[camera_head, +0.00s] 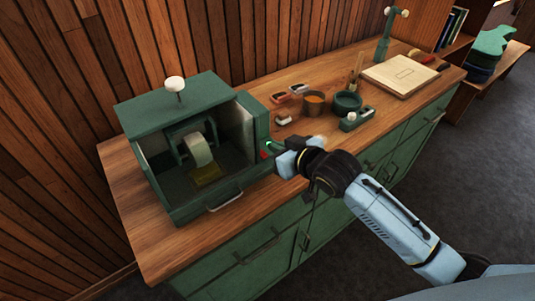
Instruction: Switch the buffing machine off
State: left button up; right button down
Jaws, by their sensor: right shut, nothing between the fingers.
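The buffing machine (182,203) is a green box with an open front at the left end of the workbench. A pale buffing wheel (198,151) shows inside it, and a white knob stands on its top. On its right side are a small green light or button (268,143) and a red one (264,155). My right gripper (276,151) is shut and empty, with its tips at this right side panel, close to the green and red spots. I cannot tell whether the tips touch the panel. My left gripper is out of view.
The wooden bench top (150,240) carries an orange-filled cup (314,103), a dark green bowl (347,103), a small green device (356,119) and a pale board (399,75) to the right. A wooden wall stands close behind. Open floor lies at the right.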

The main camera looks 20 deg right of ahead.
send_over(267, 163)
jog(key=shift+w+f, duration=0.2)
jog(key=shift+f, duration=0.35)
jog(key=shift+w+f, duration=0.15)
jog(key=shift+f, duration=0.35)
notch_tip(267, 163, down, 3)
jog(key=shift+s+r+b, duration=0.1)
jog(key=shift+r+b, duration=0.1)
jog(key=shift+b, duration=0.1)
jog(key=shift+s+f, duration=0.15)
jog(key=shift+f, duration=0.6)
